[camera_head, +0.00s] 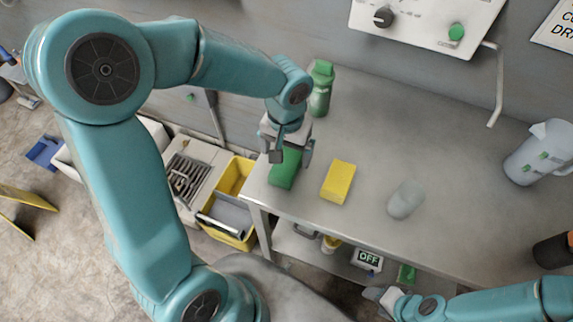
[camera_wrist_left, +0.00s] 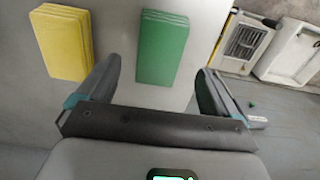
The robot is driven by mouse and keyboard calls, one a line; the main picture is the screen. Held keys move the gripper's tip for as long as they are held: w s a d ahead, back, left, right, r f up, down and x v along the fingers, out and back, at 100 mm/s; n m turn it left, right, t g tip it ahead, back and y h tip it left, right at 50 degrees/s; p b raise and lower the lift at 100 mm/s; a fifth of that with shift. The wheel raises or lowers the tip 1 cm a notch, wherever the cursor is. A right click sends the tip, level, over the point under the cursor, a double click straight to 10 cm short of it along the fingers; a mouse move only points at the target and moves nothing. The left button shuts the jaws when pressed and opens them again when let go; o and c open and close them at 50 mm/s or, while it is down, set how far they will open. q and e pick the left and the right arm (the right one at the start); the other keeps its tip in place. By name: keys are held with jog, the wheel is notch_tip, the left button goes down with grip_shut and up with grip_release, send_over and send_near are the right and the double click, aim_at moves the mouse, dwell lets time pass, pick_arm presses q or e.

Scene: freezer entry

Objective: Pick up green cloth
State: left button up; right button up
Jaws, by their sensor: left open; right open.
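The green cloth (camera_head: 285,169) is a folded stack at the left end of the metal table, partly hidden by my left gripper in the head view. In the left wrist view the green cloth (camera_wrist_left: 162,47) lies ahead, between the lines of the two fingers. My left gripper (camera_head: 292,158) is open and empty, over or beside the cloth; its fingers also show in the left wrist view (camera_wrist_left: 155,95). I cannot tell the exact height gap. My right gripper (camera_head: 383,298) is open at the bottom, in front of the table and away from the cloth.
A yellow cloth (camera_head: 338,181) lies just right of the green one. A green bottle (camera_head: 320,88) stands behind. A pale translucent object (camera_head: 405,200) and a white jug (camera_head: 541,152) are further right. A yellow bin (camera_head: 236,176) stands left of the table (camera_head: 440,130).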

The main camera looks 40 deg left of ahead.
aim_at(287, 164)
pick_arm(q)
notch_tip(287, 164, down, 5)
jog(key=shift+s+d, duration=0.15)
jog(key=shift+c, duration=0.3)
jog(key=c, duration=1.1)
jog(key=shift+o, duration=0.2)
jog(key=shift+r, duration=0.1)
notch_tip(287, 164, up, 20)
jog(key=shift+p, duration=0.35)
jog(key=o, duration=0.3)
jog(key=shift+c, duration=0.7)
